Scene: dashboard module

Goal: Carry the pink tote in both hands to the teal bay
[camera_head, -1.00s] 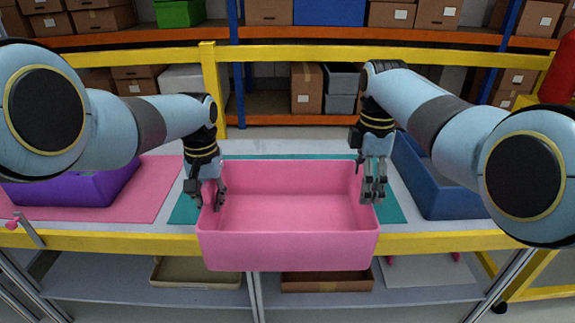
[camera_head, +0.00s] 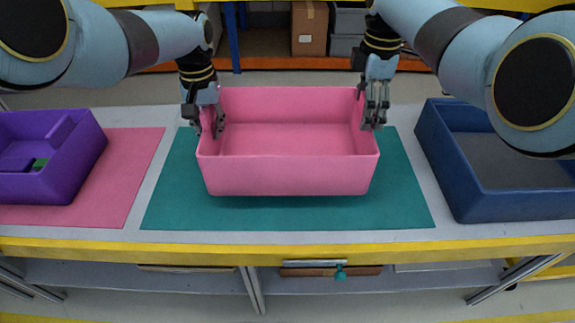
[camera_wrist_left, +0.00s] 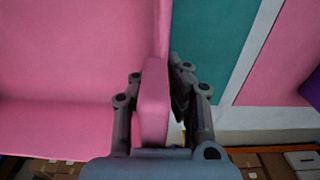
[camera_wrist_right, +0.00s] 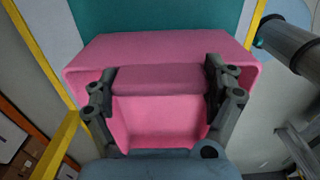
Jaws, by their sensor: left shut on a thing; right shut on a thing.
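The pink tote (camera_head: 287,176) is level and empty, over the teal bay (camera_head: 290,213), a flat teal mat on the bench. A dark shadow lies on the mat under its front edge; I cannot tell whether its base touches the mat. My left gripper (camera_head: 208,125) is shut on the tote's left side; the left wrist view shows its fingers (camera_wrist_left: 160,88) around a pink grip piece. My right gripper (camera_head: 373,118) is shut on the right side; the right wrist view shows its fingers (camera_wrist_right: 160,78) at both ends of a pink grip.
A purple bin (camera_head: 80,165) with things inside stands on a pink mat (camera_head: 138,165) at the left. A blue bin (camera_head: 480,206) stands close at the right. The bench has a yellow front edge (camera_head: 300,247). Shelves with boxes (camera_head: 309,28) are behind.

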